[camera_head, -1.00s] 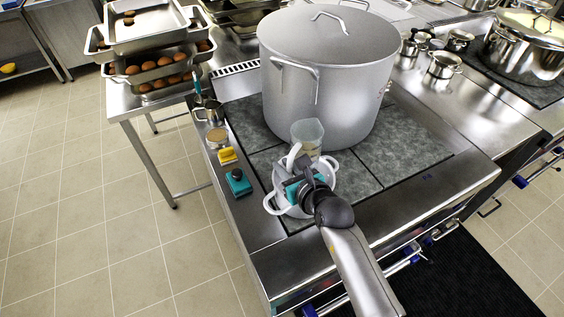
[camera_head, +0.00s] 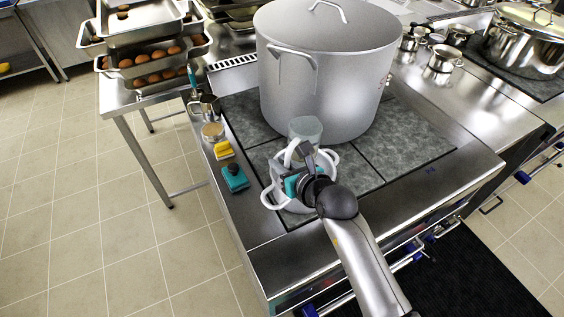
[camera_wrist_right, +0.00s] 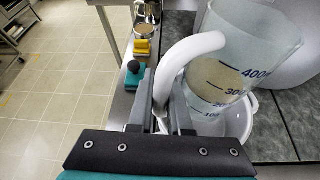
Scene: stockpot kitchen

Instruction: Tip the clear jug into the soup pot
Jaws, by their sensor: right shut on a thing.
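The clear jug (camera_head: 305,130) has a white handle and dark measuring marks. It is above the far side of the white two-handled soup pot (camera_head: 331,166). My right gripper (camera_head: 299,163) is shut on the jug's handle. In the right wrist view the jug (camera_wrist_right: 250,60) leans to the right, and its handle (camera_wrist_right: 190,55) runs down between the fingers (camera_wrist_right: 162,118). Something pale beige shows inside the jug. The pot's rim (camera_wrist_right: 251,104) shows below and behind the jug; its inside is mostly hidden. My left gripper is not in view.
A large lidded stockpot (camera_head: 325,75) stands close behind the jug. Dark hob plates (camera_head: 405,140) are bare on the right.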

